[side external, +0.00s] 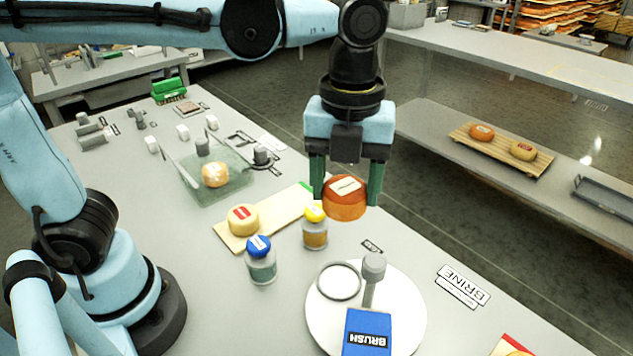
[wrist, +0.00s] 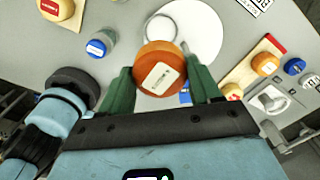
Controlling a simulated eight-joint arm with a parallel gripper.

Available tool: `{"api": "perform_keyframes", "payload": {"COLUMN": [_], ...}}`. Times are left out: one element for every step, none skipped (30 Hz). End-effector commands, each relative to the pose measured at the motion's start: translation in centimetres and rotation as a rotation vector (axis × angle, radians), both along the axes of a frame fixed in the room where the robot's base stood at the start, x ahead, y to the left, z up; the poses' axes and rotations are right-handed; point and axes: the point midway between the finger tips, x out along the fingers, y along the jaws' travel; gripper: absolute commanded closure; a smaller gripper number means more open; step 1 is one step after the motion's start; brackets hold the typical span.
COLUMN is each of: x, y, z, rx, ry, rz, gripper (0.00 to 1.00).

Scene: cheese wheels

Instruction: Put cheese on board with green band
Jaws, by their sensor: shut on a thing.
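My gripper (side external: 346,190) is shut on an orange cheese wheel (side external: 346,209) with a pale label, held up in the air above the table. The cheese also shows between the green fingers in the wrist view (wrist: 159,60). The board with the green band (side external: 283,209) lies on the table, left of and below the held cheese in the side view. Its green end is partly hidden near my left finger. A yellow cheese with a red label (side external: 243,221) sits on its near left end.
A yellow-capped jar (side external: 315,232) and a blue-capped jar (side external: 261,264) stand beside the board. A white round plate (side external: 407,322) holds a ring and a blue BRUSH block (side external: 367,335). A red-banded board (wrist: 240,72) with cheeses lies beyond. A glass sheet (side external: 196,188) bears another cheese.

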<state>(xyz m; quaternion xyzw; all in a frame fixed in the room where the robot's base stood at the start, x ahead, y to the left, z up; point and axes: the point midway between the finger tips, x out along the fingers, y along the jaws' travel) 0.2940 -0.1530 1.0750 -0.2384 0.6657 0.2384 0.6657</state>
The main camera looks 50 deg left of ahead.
Motion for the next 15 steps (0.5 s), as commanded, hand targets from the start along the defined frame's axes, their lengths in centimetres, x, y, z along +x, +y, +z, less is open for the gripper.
{"api": "perform_keyframes", "payload": {"x": [0.0,0.0,0.0,0.0,0.0,0.0,0.1,0.1,0.2,0.3,0.4,0.5,0.5,0.5,0.4], "y": [0.0,0.0,0.0,0.0,0.0,0.2,0.4,0.8,1.5,2.1,2.8,3.8,4.6,5.3,6.3], "z": [0.6,0.9,1.2,1.4,1.6,1.6,1.6,1.4,1.1,0.7,0.2,-0.6,-1.1,-1.7,-2.4], "rx": [0.0,0.0,0.0,0.0,0.0,0.0,0.0,0.0,0.0,0.0,0.0,0.0,0.0,0.0,0.0], "ry": [0.0,0.0,0.0,0.0,0.0,0.0,0.0,0.0,0.0,0.0,0.0,0.0,0.0,0.0,0.0], "rz": [0.0,0.0,0.0,0.0,0.002,0.009,0.02,0.035,0.064,0.091,0.124,0.169,0.207,0.241,0.288], "gripper": [0.76,0.76,0.76,0.76,0.76,0.76,0.76,0.76,0.76,0.76,0.76,0.76,0.76,0.76,0.76]}}
